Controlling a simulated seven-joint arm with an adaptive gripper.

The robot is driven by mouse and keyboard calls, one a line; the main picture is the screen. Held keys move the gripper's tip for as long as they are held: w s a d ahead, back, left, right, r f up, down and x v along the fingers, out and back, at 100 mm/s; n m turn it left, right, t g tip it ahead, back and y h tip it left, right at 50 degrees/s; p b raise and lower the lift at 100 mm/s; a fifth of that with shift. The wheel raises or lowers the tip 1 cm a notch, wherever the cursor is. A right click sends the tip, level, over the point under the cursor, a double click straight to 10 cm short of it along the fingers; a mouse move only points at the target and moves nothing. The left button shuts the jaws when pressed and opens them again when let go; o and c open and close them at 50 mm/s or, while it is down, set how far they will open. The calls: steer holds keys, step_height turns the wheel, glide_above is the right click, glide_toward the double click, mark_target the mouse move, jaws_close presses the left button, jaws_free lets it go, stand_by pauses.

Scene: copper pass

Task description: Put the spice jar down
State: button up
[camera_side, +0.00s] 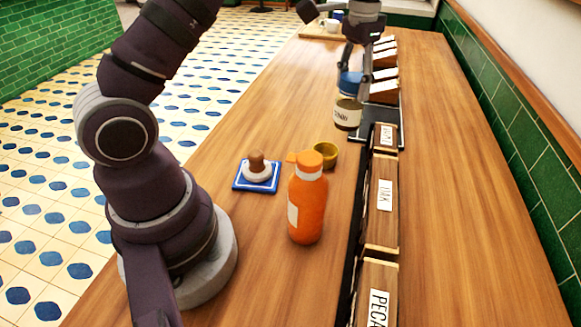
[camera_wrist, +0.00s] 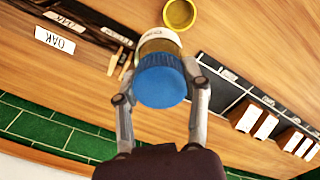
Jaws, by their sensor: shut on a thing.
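The spice jar (camera_side: 348,113) has a blue lid, a pale label with dark lettering and a brownish-yellow body. My gripper (camera_side: 350,72) is above it in the side view, with its fingers at the blue lid. In the wrist view the jar's blue lid (camera_wrist: 160,82) sits between the two fingers of my gripper (camera_wrist: 160,88), which are shut on it. The jar looks upright in the side view. I cannot tell whether its base touches the wooden counter (camera_side: 440,200).
An orange bottle (camera_side: 307,205), a small olive-yellow bowl (camera_side: 326,154) and a blue tile (camera_side: 256,187) bearing a white ring-shaped item with a brown knob stand nearer the camera. Labelled wooden boxes (camera_side: 381,195) line a dark rail right of the jar. Counter left of the jar is clear.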

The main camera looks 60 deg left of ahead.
steer(key=s+a+f+n, duration=0.1)
steer(key=a+n, duration=0.2)
steer(key=a, duration=0.5)
steer(key=s+a+f+n, duration=0.2)
steer(key=a+n, duration=0.1)
steer(key=a, duration=0.5)
steer(key=f, duration=0.7)
steer(key=shift+w+a, duration=0.15)
steer(key=shift+a, duration=0.05)
steer(key=shift+f, duration=0.35)
steer(key=o, duration=1.2)
steer(key=shift+f, duration=0.1)
